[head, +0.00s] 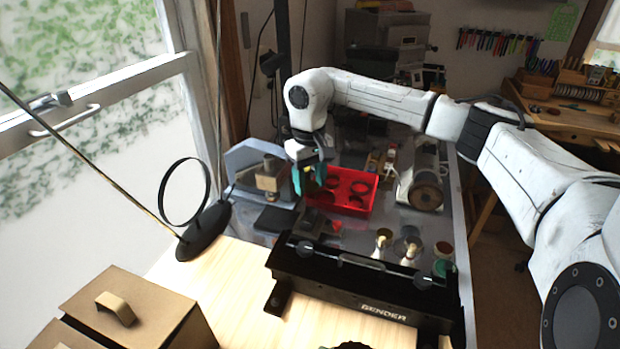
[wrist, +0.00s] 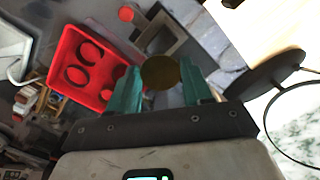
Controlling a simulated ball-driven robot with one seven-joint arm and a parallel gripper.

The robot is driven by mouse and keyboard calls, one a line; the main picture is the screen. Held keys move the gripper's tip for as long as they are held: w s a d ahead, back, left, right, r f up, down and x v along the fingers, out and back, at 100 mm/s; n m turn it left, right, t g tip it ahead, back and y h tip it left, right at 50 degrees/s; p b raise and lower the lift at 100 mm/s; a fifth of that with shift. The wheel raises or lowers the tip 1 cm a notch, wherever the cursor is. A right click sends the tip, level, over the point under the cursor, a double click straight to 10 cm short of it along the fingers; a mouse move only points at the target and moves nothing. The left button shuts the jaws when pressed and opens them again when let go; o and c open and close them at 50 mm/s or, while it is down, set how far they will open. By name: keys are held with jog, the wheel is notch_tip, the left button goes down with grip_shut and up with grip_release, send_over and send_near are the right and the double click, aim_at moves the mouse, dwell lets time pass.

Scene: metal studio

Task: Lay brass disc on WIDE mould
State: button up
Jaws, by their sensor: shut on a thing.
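My gripper (head: 311,182) has teal fingers and hangs over the bench, left of the red tray. In the wrist view my gripper (wrist: 162,88) is shut on the brass disc (wrist: 160,72), a dull round plate held between the two fingertips. In the head view the disc is hardly visible between the fingers. A grey-dark block with a recess (wrist: 172,32) lies beyond the disc in the wrist view. I cannot read any label that tells which piece is the WIDE mould.
The red tray (head: 352,209) holds dark rings; it also shows in the wrist view (wrist: 67,45). A small red piece (head: 337,225) lies near it. A black bender (head: 360,290) stands in front. A round magnifier (head: 185,192) stands left. A motor-like cylinder (head: 427,190) stands right.

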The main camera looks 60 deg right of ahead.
jog(key=shift+f+b, duration=0.9)
jog(key=shift+f, duration=2)
jog(key=shift+f+b, duration=0.95)
jog(key=shift+f, duration=0.05)
jog(key=shift+f+b, duration=0.25)
jog(key=shift+b, duration=0.2)
jog(key=o, duration=1.1)
jog(key=shift+r, duration=0.1)
notch_tip(320, 180, up, 11)
jog(key=shift+w+d+f+b, duration=0.1)
jog(key=shift+w+f+b, duration=0.05)
jog(key=shift+b, duration=0.7)
